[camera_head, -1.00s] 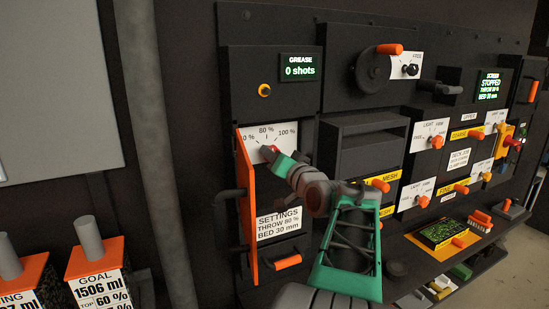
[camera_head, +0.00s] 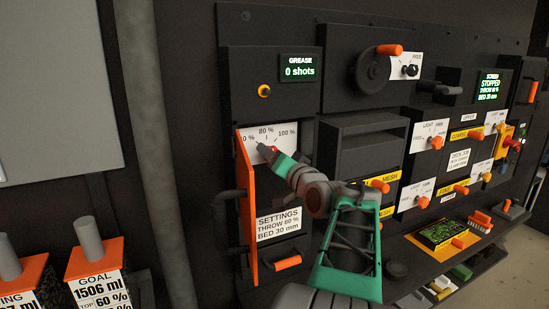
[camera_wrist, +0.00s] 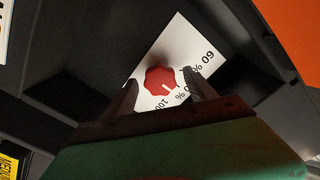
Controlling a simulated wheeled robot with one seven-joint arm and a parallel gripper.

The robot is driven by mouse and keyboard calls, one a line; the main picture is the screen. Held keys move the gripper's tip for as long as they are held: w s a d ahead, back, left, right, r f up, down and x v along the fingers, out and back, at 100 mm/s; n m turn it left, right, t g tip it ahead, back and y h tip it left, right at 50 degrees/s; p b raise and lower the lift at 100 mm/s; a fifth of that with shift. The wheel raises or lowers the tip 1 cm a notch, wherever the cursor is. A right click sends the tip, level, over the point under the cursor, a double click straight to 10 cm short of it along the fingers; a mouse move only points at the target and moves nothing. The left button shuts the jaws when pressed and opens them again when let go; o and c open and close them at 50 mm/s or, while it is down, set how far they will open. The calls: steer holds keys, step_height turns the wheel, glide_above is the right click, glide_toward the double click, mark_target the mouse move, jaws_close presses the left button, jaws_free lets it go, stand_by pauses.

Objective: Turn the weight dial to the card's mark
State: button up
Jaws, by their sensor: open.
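The weight dial is a red knob (camera_wrist: 160,81) with a white pointer line, on a white scale plate (camera_head: 286,131) marked up to 100 %. In the wrist view the pointer slants to the lower right, toward a partly hidden mark between 60 % and 100. My gripper (camera_wrist: 163,92) is open, with one finger on each side of the knob in that view. I cannot tell whether they touch it. In the head view my gripper (camera_head: 265,149) is at the plate and mostly hides the knob. The settings card (camera_head: 279,223) reads THROW, its number unclear, and BED 30 mm.
An orange door (camera_head: 247,205) stands open just left of my gripper. A dark box-like housing (camera_head: 360,148) juts out to the right of the dial. A grease display (camera_head: 299,68) reading 0 shots is above. A black handle (camera_head: 222,215) is left of the door.

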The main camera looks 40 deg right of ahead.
steer(key=b+v, duration=0.2)
steer(key=v, duration=0.5)
steer(key=shift+s, duration=0.4)
steer(key=shift+a, duration=0.15)
